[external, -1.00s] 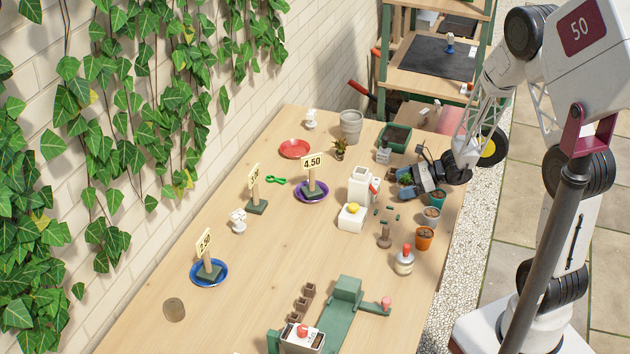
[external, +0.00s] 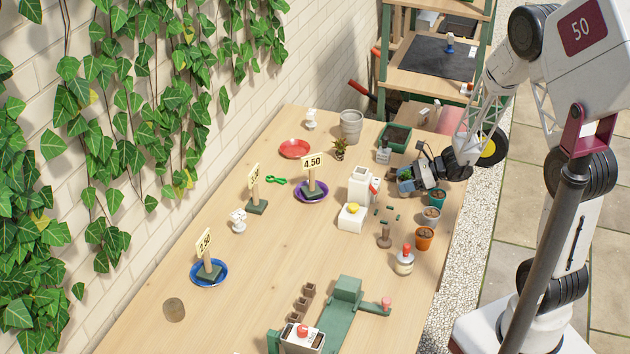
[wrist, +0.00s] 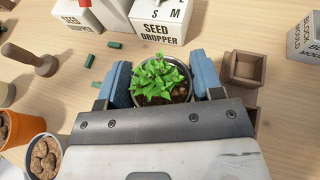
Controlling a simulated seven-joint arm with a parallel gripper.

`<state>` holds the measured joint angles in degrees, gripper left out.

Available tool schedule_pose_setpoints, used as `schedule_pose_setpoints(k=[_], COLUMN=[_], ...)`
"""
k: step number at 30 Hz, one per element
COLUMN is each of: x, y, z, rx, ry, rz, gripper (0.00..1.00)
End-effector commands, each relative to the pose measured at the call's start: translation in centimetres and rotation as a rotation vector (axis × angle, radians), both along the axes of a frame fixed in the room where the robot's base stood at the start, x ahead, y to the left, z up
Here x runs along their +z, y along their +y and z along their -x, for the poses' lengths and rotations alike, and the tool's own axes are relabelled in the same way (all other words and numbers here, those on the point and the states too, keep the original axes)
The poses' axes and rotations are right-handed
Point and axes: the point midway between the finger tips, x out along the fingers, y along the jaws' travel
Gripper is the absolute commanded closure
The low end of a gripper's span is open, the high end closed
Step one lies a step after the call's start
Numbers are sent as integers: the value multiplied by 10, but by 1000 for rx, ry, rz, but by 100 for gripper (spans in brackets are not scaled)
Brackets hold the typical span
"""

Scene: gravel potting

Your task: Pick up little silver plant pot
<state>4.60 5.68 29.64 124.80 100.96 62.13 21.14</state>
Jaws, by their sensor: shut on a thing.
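The little silver plant pot (wrist: 187,76) shows in the wrist view as a round grey metallic rim with soil and a leafy green plant inside. My gripper (wrist: 162,82) has its blue fingers pressed on either side of the pot. In the external view my gripper (external: 406,182) is at the right side of the table, behind the teal pot. The pot is mostly hidden there by the fingers. I cannot tell whether its base touches the table.
A white seed dropper box (wrist: 162,22) stands just beyond the pot in the wrist view, and brown square pots (wrist: 244,68) are close to the right finger. A teal pot (external: 438,197), a grey pebble pot (external: 430,216) and an orange pot (external: 424,238) line the right table edge.

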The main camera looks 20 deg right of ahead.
Motion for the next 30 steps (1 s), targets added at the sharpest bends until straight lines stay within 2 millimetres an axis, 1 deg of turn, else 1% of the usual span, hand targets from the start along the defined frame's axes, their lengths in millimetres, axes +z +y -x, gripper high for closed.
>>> schedule_pose_setpoints(k=[8, 12, 18, 24, 30], x=[33, 52, 74, 85, 87], y=[0, 0, 0, 0, 0], z=[0, 0, 0, 0, 0], rx=[0, -1, -1, -1, -1], ry=[-2, -3, -1, 0, 0], rz=[0, 0, 1, 0, 0], gripper=[66, 66, 66, 66, 66])
